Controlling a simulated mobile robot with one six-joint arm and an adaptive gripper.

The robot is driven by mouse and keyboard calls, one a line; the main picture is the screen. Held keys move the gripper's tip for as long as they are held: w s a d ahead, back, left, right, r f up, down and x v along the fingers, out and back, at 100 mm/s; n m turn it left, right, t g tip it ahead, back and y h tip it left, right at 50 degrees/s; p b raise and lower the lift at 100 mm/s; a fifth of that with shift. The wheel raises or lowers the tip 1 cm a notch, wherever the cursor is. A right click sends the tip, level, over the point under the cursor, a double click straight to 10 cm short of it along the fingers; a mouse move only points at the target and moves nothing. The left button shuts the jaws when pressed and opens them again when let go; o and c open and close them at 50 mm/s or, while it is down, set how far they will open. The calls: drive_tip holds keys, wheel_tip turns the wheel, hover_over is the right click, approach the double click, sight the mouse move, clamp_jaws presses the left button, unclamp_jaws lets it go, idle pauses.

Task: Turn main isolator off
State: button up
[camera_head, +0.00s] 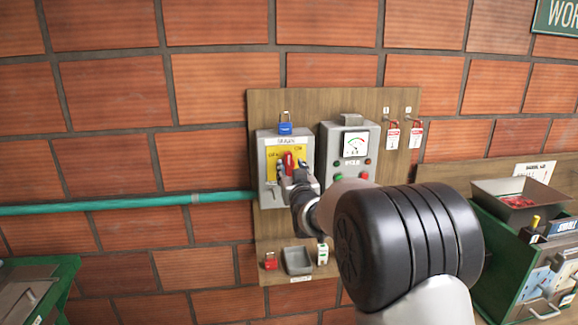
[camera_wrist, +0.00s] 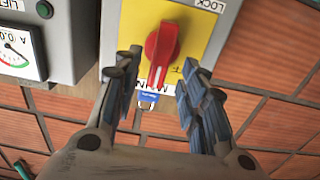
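The main isolator is a grey box (camera_head: 268,176) with a yellow plate (camera_wrist: 201,28) and a red rotary handle (camera_head: 288,161). In the wrist view the red handle (camera_wrist: 161,52) stands nearly upright, slightly tilted. I cannot tell whether it is set to on or off. My gripper (camera_head: 291,172) is in front of the box. In the wrist view my gripper (camera_wrist: 160,66) is open, with one finger on each side of the handle and visible gaps on both sides. The fingers partly hide the lower box in the head view.
A blue padlock (camera_head: 285,128) hangs above the isolator. A grey meter box (camera_head: 352,150) stands close at its right. Red tags (camera_head: 392,137) hang further right. A small grey tray (camera_head: 297,260) and red padlock (camera_head: 270,260) are below. A green pipe (camera_head: 130,203) enters from the left.

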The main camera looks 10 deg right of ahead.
sight(289, 164)
drive_tip(key=shift+w, duration=1.8)
drive_tip(key=shift+c, duration=0.3)
clamp_jaws()
